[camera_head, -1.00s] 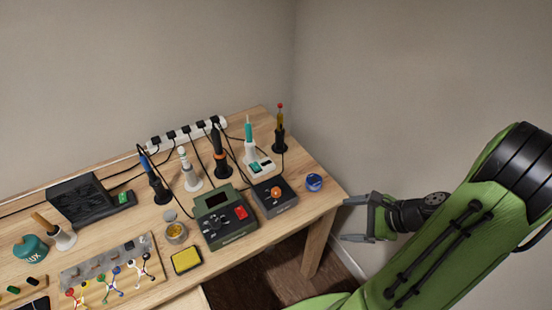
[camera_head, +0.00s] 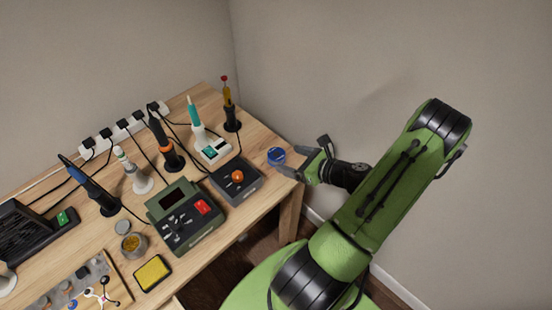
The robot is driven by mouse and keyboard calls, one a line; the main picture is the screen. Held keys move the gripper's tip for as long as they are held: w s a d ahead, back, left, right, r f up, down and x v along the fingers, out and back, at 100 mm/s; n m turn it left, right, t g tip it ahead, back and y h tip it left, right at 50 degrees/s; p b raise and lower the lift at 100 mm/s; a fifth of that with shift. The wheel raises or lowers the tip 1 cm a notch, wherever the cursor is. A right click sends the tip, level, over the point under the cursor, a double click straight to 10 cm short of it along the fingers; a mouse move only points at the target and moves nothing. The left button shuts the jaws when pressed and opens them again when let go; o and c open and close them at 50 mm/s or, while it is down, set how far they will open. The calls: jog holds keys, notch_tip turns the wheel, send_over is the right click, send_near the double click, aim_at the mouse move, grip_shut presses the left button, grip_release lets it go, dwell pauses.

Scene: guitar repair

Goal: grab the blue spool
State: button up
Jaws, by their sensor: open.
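The small blue spool (camera_head: 276,156) sits on the wooden table (camera_head: 262,188) near its right edge, to the right of the dark box with an orange knob. My gripper (camera_head: 289,160) is open, with its fingers pointing left at the table's right edge. The fingertips are close to the spool's right side. One finger shows on the far side and one on the near side. I cannot tell whether the spool is between the fingertips or just short of them.
The dark box with an orange knob (camera_head: 238,180) stands left of the spool. A teal-handled iron in a white station (camera_head: 203,137) and a yellow-handled iron (camera_head: 230,108) stand behind. A green station (camera_head: 184,214) and yellow sponge (camera_head: 152,273) are farther left. A wall closes the back.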

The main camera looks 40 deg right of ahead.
aim_at(279, 156)
jog(key=b+x, duration=0.1)
jog(key=x, duration=0.3)
jog(key=shift+w+a+f, duration=0.1)
jog(key=shift+w+a, duration=0.15)
jog(key=shift+w, duration=0.1)
jog(key=shift+s, duration=0.1)
jog(key=shift+c, duration=0.5)
jog(key=c, duration=1)
